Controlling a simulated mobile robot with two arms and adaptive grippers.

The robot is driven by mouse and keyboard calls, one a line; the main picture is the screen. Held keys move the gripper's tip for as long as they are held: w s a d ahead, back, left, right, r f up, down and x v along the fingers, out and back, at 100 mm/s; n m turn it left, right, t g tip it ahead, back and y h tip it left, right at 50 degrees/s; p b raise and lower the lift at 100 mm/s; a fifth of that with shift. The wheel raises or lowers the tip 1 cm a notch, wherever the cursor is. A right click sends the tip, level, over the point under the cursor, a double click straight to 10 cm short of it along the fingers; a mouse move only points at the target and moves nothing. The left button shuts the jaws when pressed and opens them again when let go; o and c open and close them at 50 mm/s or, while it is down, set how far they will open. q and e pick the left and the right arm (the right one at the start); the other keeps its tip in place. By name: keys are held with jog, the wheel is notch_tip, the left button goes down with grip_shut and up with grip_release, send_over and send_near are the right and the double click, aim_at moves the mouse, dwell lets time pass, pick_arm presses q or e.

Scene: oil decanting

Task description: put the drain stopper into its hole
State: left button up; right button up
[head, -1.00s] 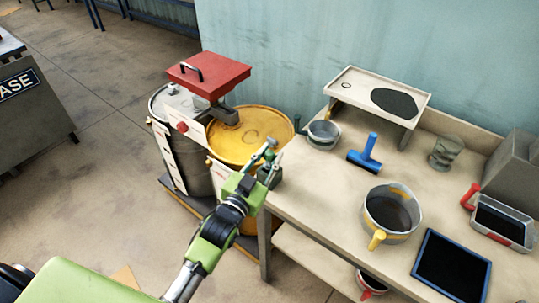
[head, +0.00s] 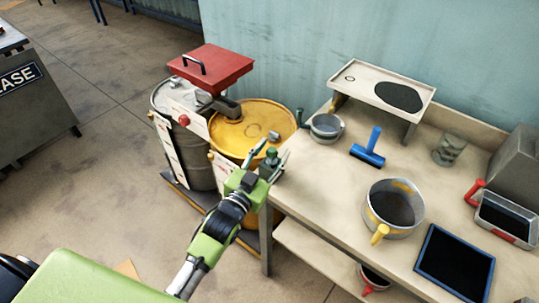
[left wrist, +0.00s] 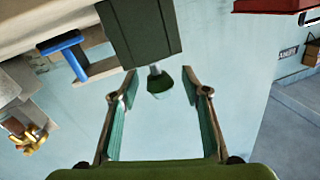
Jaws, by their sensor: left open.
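What looks like the drain stopper, a green knob on a grey stem (left wrist: 158,86), stands on a dark green block (left wrist: 140,30) in the left wrist view, which is upside down. In the head view the stopper (head: 272,153) and its block are at the near left corner of the workbench. My left gripper (head: 271,151) is open, and its fingers (left wrist: 160,88) appear on either side of the knob without closing on it. A small round mark, possibly the hole, shows on the raised tray (head: 365,83). My right gripper is out of view.
A yellow drum (head: 235,128) and a grey drum with a red lid (head: 211,70) stand left of the bench. On the bench are a small pot (head: 326,134), a blue squeegee (head: 368,152), a large pot (head: 391,228) and a blue-framed tray (head: 453,262).

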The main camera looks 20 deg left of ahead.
pick_arm(q)
jog(key=s+a, duration=0.1)
jog(key=s, duration=1.1)
jog(key=shift+a, duration=0.4)
jog(key=shift+w+f, duration=0.1)
jog(key=s+f+g, duration=0.3)
jog(key=f, duration=0.8)
jog(key=s+a+f+n+g+y, duration=0.1)
jog(key=s+f+g, duration=0.15)
jog(key=f, duration=0.95)
jog(key=s+f+g, duration=0.3)
jog(key=s+f, duration=0.1)
jog(key=f, duration=0.7)
jog(key=s+a+f+g+y, duration=0.1)
jog(key=s+f+g, duration=0.3)
jog(key=s+f, duration=0.6)
jog(key=s+a+f+g, duration=0.2)
jog(key=s+f+g, duration=0.2)
jog(key=s+f, duration=0.6)
jog(key=s, duration=0.9)
jog(key=shift+s+a+f+n+y, duration=0.15)
jog(key=shift+a+f+n+y, duration=0.15)
jog(key=shift+f+y, duration=0.1)
